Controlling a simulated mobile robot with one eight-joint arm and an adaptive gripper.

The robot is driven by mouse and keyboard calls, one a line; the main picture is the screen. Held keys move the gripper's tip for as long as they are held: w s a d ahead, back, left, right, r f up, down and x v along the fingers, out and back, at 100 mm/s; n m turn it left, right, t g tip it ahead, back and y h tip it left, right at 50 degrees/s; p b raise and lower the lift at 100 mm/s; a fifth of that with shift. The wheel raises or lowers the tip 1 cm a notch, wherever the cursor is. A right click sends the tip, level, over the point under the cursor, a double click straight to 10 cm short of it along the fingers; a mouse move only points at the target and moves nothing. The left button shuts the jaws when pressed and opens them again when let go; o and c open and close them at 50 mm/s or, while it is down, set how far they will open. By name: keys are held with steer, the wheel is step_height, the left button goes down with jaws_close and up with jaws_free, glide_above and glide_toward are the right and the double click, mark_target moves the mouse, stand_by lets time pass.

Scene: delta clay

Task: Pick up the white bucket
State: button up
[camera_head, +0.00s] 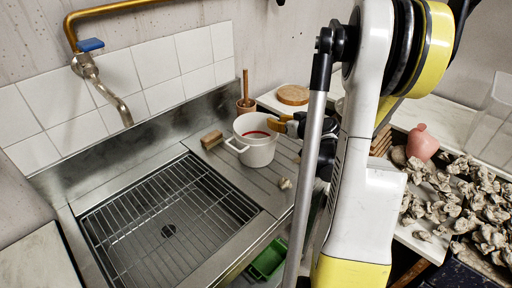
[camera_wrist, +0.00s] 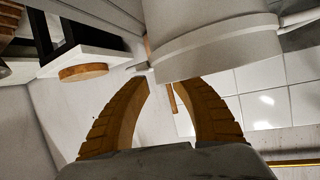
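The white bucket (camera_head: 256,150) stands upright on the ribbed drainboard to the right of the sink, with a red line showing inside it. In the wrist view its rim and wall (camera_wrist: 215,45) fill the upper right. My gripper (camera_head: 275,123) is at the bucket's right rim in the head view. In the wrist view the two brown fingers of my gripper (camera_wrist: 162,84) are apart, with a gap between their tips close to the rim. Nothing shows held between them. I cannot tell whether a fingertip touches the bucket.
A wooden block (camera_head: 212,139) lies left of the bucket, and a mortar with pestle (camera_head: 245,104) stands behind it. The sink with its wire rack (camera_head: 165,215) is at left, under a tap (camera_head: 100,82). A pink vase (camera_head: 422,142) and clay lumps (camera_head: 460,205) cover the right table.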

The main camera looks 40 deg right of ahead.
steer(key=shift+x, duration=0.85)
steer(key=shift+s, duration=0.1)
jaws_close()
steer(key=shift+r, duration=0.1)
